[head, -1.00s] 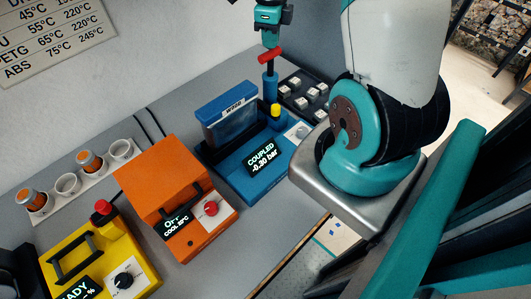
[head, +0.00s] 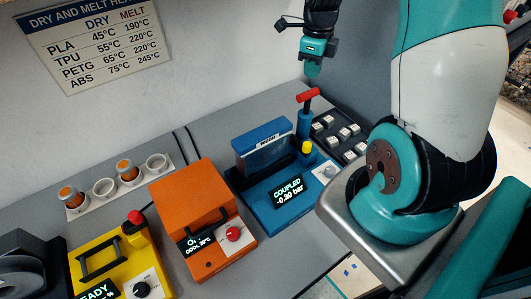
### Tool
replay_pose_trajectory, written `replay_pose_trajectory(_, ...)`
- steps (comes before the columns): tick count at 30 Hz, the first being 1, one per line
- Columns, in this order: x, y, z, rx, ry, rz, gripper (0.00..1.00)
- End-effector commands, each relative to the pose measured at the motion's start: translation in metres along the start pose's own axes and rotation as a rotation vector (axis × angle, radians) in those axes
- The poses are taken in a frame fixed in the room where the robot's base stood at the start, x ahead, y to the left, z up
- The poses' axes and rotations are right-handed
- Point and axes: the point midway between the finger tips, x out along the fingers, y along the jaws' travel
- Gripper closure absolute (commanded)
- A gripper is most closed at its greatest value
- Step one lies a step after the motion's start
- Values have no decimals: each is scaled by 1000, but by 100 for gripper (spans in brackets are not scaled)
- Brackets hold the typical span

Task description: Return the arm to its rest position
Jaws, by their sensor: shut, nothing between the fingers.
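My gripper (head: 313,70) hangs in the air near the top of the head view, pointing down. It is shut and empty. It is above the red T-handle (head: 307,96) of the blue machine, with a small gap showing between them in the picture. The rest of my arm (head: 447,100) rises at the right and leaves the top of the frame, so its middle part is hidden.
The blue machine (head: 290,218) reads "COUPLED -0.30 bar". A dark tray of pale cubes (head: 343,131) lies beside it. An orange box (head: 195,195), a yellow unit (head: 88,245) and a cup rack (head: 80,213) stand left. A wall chart (head: 95,50) hangs behind.

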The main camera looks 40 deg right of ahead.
Motion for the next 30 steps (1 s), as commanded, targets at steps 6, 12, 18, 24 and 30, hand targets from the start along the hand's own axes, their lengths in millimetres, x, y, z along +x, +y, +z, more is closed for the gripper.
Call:
replay_pose_trajectory(6, 0, 1, 0, -6, -1, 0, 100)
replay_pose_trajectory(12, -11, 39, 26, -353, -49, 3, 100)
replay_pose_trajectory(18, -34, 143, 58, -1223, -167, -13, 100)
replay_pose_trajectory(24, -49, 253, 50, -2150, -307, -89, 100)
replay_pose_trajectory(30, -54, 331, 16, -2887, -439, -216, 100)
